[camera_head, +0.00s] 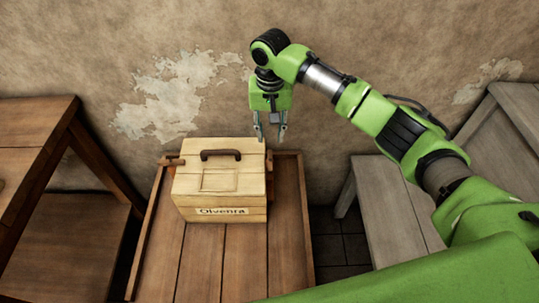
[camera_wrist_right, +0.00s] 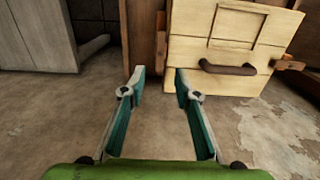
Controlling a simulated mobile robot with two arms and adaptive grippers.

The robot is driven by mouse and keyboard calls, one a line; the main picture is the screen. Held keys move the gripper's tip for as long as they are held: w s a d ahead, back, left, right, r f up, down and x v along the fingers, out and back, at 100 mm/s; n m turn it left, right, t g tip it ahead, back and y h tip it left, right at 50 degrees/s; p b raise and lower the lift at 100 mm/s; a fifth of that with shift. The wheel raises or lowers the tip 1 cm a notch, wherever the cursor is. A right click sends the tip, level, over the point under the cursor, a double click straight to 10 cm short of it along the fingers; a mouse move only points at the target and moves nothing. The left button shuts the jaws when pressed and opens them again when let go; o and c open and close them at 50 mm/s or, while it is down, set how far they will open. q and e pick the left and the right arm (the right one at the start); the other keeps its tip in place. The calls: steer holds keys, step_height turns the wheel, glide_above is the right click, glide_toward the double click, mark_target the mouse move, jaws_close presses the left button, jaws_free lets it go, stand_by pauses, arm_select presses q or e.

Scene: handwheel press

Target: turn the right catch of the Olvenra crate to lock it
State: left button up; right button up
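The Olvenra crate (camera_head: 218,182) is a pale wooden box with a dark handle (camera_head: 221,154) on its lid and a name label on its front. Its right catch (camera_wrist_right: 161,44) is a brown wooden piece at the crate's side in the right wrist view. In the head view that side is partly hidden by the crate, so I cannot tell the catch's exact angle. My right gripper (camera_head: 270,134) points down at the crate's back right corner, open, with nothing between its fingers. In the right wrist view the open fingers (camera_wrist_right: 160,80) point toward the catch, apart from it. My left gripper is out of view.
The crate stands on a brown plank table (camera_head: 205,265) with raised side edges. A left catch (camera_head: 172,160) sticks out on the crate's other side. A brown wooden table (camera_head: 35,150) is at left, a grey bench (camera_head: 385,205) at right. A stained wall stands close behind.

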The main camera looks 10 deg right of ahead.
mark_target(270, 160)
step_height(270, 160, down, 11)
steer(key=shift+w+f, duration=0.15)
steer(key=shift+f, duration=0.05)
jaws_close()
